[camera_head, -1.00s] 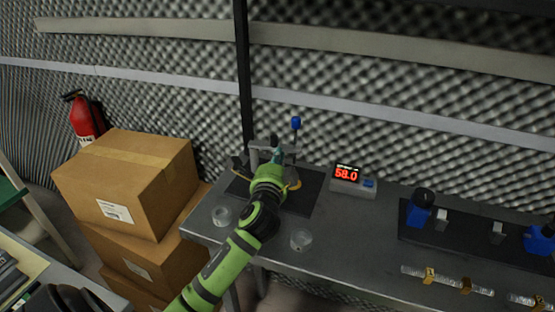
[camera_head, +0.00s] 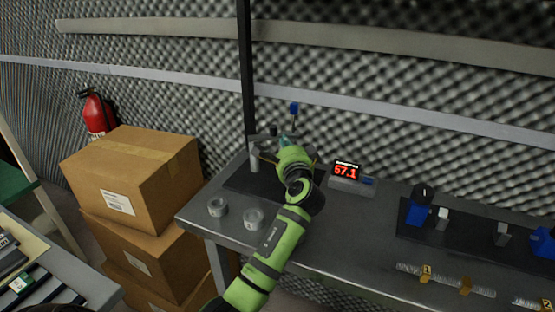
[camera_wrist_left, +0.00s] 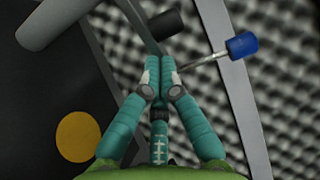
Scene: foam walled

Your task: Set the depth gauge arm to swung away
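The depth gauge stands at the back left of the bench, with a grey post (camera_head: 254,153) on a dark base plate (camera_head: 240,183). A thin rod with a blue knob (camera_head: 294,108) rises beside my left gripper (camera_head: 284,139). In the left wrist view, my teal fingertips (camera_wrist_left: 160,70) are close together at the dark, thin gauge arm (camera_wrist_left: 145,30). The rod with the blue knob (camera_wrist_left: 242,45) runs off to the right from the fingertips. The fingers hide the exact contact. My right gripper is not in view.
A display (camera_head: 346,170) reads 57.1 beside the plate. Blue fixtures (camera_head: 417,214) stand on a dark mat to the right. Cardboard boxes (camera_head: 135,180) are stacked left of the bench. The foam wall is close behind.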

